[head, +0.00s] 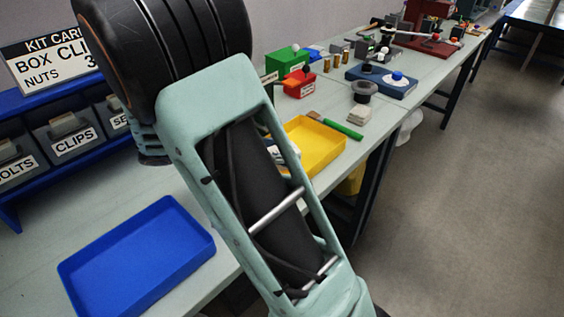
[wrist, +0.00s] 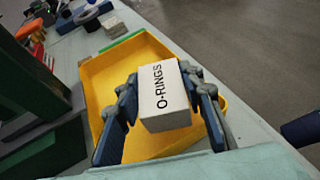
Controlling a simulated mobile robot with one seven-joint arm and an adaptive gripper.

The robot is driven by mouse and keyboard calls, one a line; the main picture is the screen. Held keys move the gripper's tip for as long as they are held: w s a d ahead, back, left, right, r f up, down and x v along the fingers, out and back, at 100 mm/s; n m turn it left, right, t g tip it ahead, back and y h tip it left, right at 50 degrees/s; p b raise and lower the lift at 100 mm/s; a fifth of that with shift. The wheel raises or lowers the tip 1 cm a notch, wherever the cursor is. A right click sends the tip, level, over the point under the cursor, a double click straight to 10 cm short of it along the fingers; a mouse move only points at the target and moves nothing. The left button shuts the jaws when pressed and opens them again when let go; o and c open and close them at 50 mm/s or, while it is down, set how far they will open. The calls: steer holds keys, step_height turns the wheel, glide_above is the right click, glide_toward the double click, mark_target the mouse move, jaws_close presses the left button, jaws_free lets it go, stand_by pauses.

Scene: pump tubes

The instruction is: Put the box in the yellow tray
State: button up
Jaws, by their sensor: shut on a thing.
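In the wrist view my gripper (wrist: 165,105) is shut on a white box (wrist: 163,92) labelled O-RINGS, with a blue finger on each side of it. Behind the box in this view is the yellow tray (wrist: 98,85), and the box overlaps much of its inside. I cannot tell how high the box is above the tray floor. In the head view the yellow tray (head: 322,150) lies on the bench, partly hidden by my arm. My gripper is hidden behind my arm there.
An empty blue tray (head: 140,255) lies at the front left. A shelf of labelled bins (head: 70,140) stands at the left. A green-handled tool (head: 342,128) lies by the yellow tray's far edge. Red (head: 299,82) and green bins, and a blue base (head: 381,80), stand farther back.

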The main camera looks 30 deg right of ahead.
steer(key=shift+w+d+f, duration=0.15)
steer(key=shift+d+f, duration=0.05)
steer(key=shift+f, duration=0.15)
steer(key=shift+w+f+b, duration=0.1)
steer(key=shift+f+b, duration=0.45)
steer(key=shift+f, duration=1.05)
steer(key=shift+f, duration=0.15)
steer(key=o, duration=0.8)
steer(key=shift+a+r, duration=0.1)
steer(key=shift+r, duration=0.15)
steer(key=p+v, duration=0.2)
steer(key=v, duration=0.9)
steer(key=shift+a, duration=0.35)
